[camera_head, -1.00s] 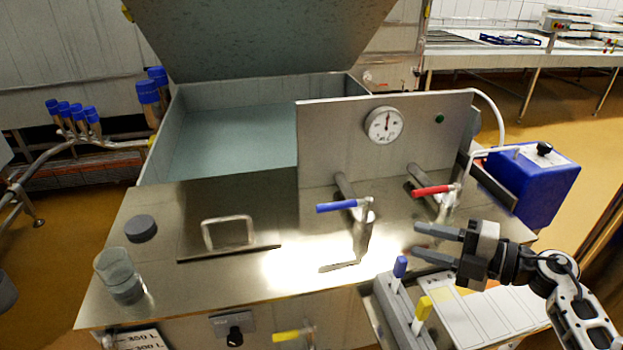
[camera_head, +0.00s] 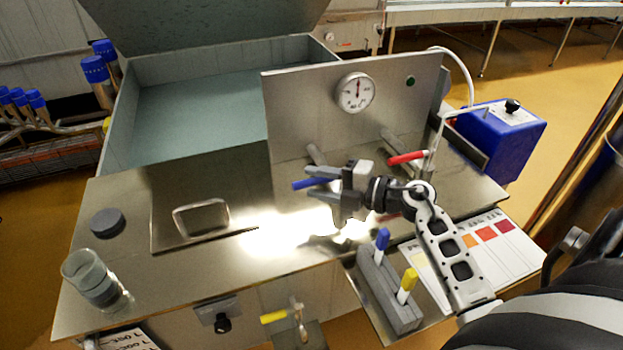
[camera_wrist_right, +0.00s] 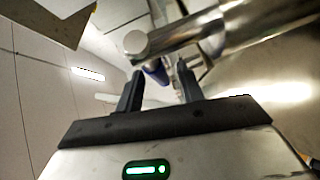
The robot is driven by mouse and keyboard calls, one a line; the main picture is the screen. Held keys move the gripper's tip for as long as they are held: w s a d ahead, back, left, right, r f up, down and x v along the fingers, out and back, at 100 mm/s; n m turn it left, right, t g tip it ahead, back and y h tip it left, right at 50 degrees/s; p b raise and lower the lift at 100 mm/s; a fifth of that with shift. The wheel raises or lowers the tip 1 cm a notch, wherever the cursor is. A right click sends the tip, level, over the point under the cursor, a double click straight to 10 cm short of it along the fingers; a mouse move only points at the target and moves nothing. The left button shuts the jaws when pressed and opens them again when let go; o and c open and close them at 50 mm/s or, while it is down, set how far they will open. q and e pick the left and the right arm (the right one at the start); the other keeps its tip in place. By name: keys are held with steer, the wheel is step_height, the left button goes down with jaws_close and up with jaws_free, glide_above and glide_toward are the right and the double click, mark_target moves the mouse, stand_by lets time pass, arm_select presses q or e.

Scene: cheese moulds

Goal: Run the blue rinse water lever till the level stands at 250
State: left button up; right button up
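The blue rinse water lever (camera_head: 303,184) sticks out to the left from a valve on the steel bench. My right gripper (camera_head: 314,184) is at this lever, its two fingers apart. In the right wrist view, the blue handle (camera_wrist_right: 157,73) shows between the open fingertips (camera_wrist_right: 160,85), in front of a steel pipe; I cannot tell whether either finger touches it. A scale plate (camera_head: 125,341) with litre marks is cut off at the lower left edge, and I cannot read a level at 250. My left gripper is not in view.
A red lever (camera_head: 407,158) stands to the right of my gripper. A dial gauge (camera_head: 357,92) is on the upright panel (camera_head: 300,115). A holder (camera_head: 385,292) with blue and yellow handles lies in front, below my right arm. A clear beaker (camera_head: 88,275) stands at left.

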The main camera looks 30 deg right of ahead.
steer(key=shift+x, duration=0.95)
steer(key=shift+c, duration=0.4)
jaws_close()
